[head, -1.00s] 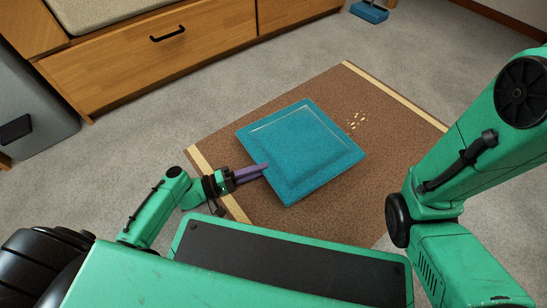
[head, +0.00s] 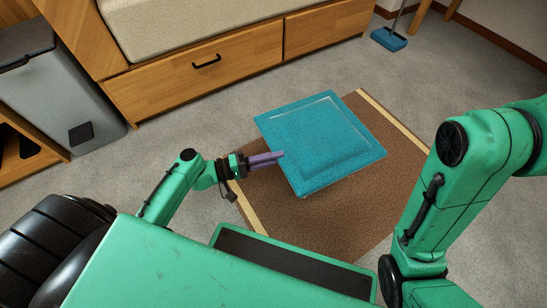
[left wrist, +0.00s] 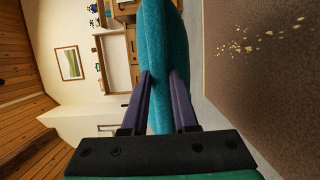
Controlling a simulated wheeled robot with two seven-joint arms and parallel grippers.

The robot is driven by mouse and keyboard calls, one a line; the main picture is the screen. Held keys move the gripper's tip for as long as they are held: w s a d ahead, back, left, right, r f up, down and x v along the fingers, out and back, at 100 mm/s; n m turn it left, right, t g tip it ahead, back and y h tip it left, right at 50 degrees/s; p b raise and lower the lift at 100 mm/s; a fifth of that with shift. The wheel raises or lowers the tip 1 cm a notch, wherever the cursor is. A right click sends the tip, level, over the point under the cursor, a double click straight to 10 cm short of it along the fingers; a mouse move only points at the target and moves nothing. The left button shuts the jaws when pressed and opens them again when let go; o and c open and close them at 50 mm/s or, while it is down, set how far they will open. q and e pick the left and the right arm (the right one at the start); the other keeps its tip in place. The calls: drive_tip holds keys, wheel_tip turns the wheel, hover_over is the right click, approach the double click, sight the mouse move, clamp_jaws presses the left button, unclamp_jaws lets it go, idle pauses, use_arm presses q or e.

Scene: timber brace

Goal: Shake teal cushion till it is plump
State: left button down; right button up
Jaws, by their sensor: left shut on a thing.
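The teal cushion (head: 318,143) is a flat square with a raised middle, held in the air above the brown rug in the head view. My left gripper (head: 279,157), with purple fingers, is shut on the cushion's left edge. In the left wrist view the cushion (left wrist: 160,60) shows edge-on, pinched between the two fingers (left wrist: 161,85). My right arm shows at the right of the head view; its gripper is out of view.
The brown rug (head: 330,222) with pale end strips lies on grey carpet. Pale crumbs (left wrist: 250,40) lie on it in the left wrist view. A wooden drawer bench (head: 200,80) stands behind, a grey bin (head: 75,95) at left and a blue dustpan (head: 388,39) at the back.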

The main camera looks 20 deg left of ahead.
use_arm(q)
wheel_tip(320, 180, up, 7)
wheel_tip(320, 180, down, 7)
idle(0.8)
idle(0.5)
